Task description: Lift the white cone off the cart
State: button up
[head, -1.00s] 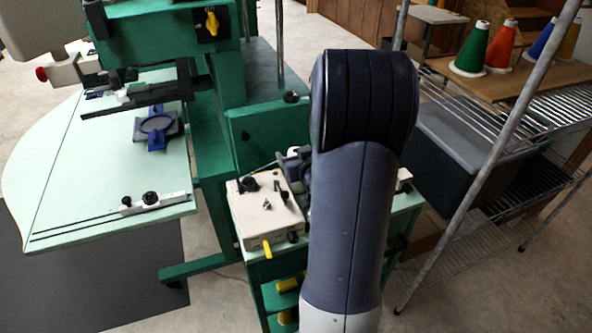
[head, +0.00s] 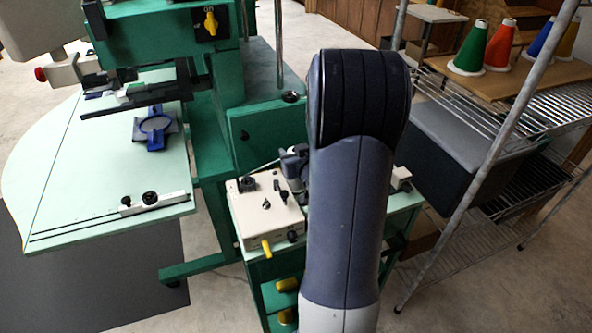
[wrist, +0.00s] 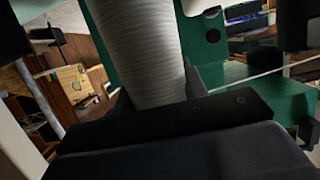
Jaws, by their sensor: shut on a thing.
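The white cone (wrist: 145,50) fills the upper middle of the wrist view, with ribbed thread running up out of the picture. My gripper (wrist: 155,92) is shut on it, with a dark finger on each side of its lower visible part. In the head view my arm hides the cone and most of the gripper. The green cart (head: 262,268) stands in the middle of the head view, partly behind my arm. Whether the cone touches the cart or hangs above it cannot be seen.
A cream box (head: 262,215) with knobs sits on the cart. A green machine with a pale table (head: 85,185) is at left. A wire rack (head: 545,125) at right holds a green cone (head: 470,47), a red cone (head: 500,45) and others, above a grey bin (head: 460,140).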

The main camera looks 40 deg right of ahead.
jog(key=c, duration=0.4)
jog(key=shift+o, duration=0.2)
notch_tip(320, 180, up, 10)
jog(key=p, duration=0.2)
jog(key=shift+p, duration=0.3)
